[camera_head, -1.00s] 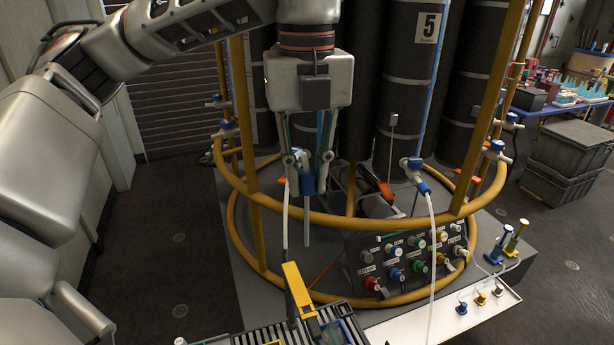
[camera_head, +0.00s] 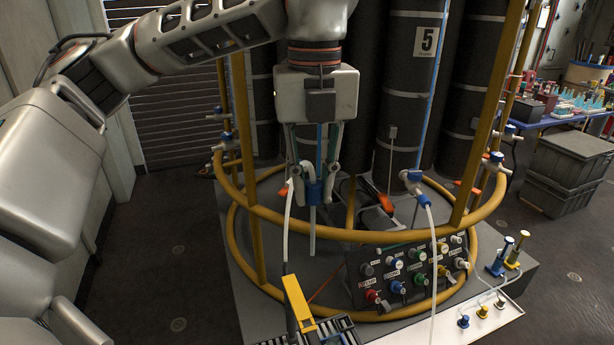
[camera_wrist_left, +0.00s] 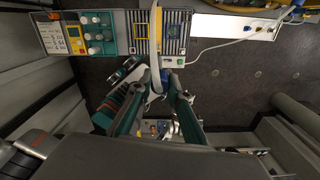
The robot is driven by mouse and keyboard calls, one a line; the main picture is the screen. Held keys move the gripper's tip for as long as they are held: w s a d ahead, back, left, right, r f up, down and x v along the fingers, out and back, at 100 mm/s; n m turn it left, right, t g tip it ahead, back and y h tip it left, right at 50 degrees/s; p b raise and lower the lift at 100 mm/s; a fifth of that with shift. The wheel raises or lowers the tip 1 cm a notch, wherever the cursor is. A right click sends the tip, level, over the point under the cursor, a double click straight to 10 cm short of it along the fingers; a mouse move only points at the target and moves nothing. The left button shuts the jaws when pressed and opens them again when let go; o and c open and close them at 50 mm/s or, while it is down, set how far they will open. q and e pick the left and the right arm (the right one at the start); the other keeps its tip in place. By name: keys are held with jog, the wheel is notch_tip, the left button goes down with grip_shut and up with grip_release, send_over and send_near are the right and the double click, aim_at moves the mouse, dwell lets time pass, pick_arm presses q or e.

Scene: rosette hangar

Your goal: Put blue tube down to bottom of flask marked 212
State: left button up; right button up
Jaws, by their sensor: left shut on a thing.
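My left gripper (camera_head: 314,180) points down near the yellow ring frame and is shut on a blue tube piece (camera_head: 316,192). A blue length rises between its fingers, a pale thin end hangs straight down below, and a white hose runs down beside it. In the left wrist view the blue piece (camera_wrist_left: 173,62) sits between the fingertips, with the pale hose looping over it. I cannot make out a flask marked 212 in either view. My right gripper is not in view.
A yellow ring frame (camera_head: 345,232) surrounds dark cylinders, one marked 5 (camera_head: 427,40). A knob panel (camera_head: 410,275) stands low in front. A yellow clip (camera_head: 298,302) rises from a slotted unit. Another blue valve with a hose (camera_head: 412,178) is to the right.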

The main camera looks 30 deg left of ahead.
pick_arm(q)
jog(key=w+d+f+m+b, duration=0.1)
jog(key=w+f+m+b, duration=0.2)
jog(key=f, duration=1.4)
jog(key=w+d+f+m+b, duration=0.1)
jog(key=w+f+m+b, duration=0.2)
jog(key=f, duration=1.4)
jog(key=shift+w+d+f+m, duration=0.2)
jog(key=shift+w+d+m, duration=0.1)
jog(key=shift+w+m, duration=0.85)
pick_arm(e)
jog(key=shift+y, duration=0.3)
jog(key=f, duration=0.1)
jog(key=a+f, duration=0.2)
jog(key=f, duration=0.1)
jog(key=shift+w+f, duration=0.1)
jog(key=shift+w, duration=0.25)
pick_arm(q)
jog(key=shift+f, duration=0.2)
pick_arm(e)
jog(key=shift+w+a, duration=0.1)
pick_arm(q)
jog(key=shift+f, duration=0.2)
